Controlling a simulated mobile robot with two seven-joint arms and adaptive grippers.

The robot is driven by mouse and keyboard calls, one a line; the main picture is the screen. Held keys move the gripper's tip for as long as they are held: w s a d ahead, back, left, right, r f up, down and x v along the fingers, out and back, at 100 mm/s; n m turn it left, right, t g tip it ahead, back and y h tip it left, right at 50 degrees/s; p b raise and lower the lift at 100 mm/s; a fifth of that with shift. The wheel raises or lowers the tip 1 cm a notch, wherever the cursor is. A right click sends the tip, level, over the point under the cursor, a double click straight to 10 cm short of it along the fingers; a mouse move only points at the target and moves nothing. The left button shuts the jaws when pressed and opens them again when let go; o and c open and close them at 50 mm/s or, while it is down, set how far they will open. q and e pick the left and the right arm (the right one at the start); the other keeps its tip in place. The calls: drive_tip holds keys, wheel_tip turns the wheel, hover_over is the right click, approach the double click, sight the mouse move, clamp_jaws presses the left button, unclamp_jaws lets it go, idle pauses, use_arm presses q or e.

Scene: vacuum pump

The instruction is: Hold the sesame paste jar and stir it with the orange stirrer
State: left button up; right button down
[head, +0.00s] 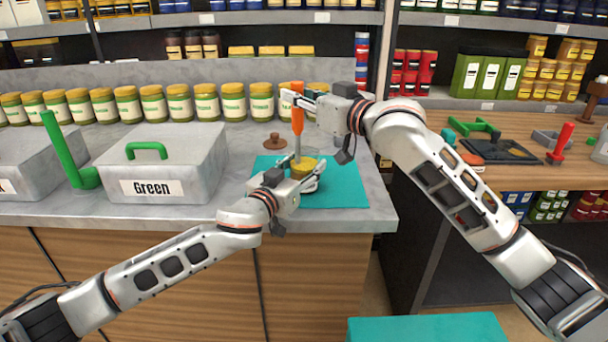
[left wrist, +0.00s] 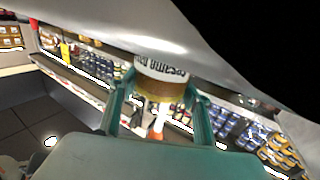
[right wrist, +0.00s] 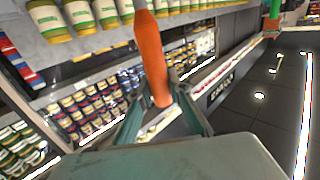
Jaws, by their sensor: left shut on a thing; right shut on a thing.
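The open sesame paste jar (head: 304,166), with yellowish paste at its top, stands upright at the teal mat (head: 345,192). My left gripper (head: 308,182) is shut around the jar from the side; its label shows between the fingers in the left wrist view (left wrist: 160,68). The orange stirrer (head: 297,118) is upright above the jar, with its thin lower shaft reaching down to the jar's mouth. Its lower tip is hidden. My right gripper (head: 302,101) is shut on the orange handle, which also shows between the fingers in the right wrist view (right wrist: 152,60).
A brown knobbed lid (head: 275,143) lies behind the mat. A row of yellow-lidded jars (head: 180,102) lines the back. A wooden counter (head: 530,172) with tools is at right.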

drive_tip(key=shift+d, duration=0.1)
drive_tip(key=shift+v, duration=1.05)
drive_tip(key=shift+w, duration=0.1)
drive_tip(key=shift+w+d, duration=0.7)
drive_tip(key=shift+x, duration=1)
drive_tip(key=shift+s+a+r, duration=0.1)
drive_tip(key=shift+a, duration=0.05)
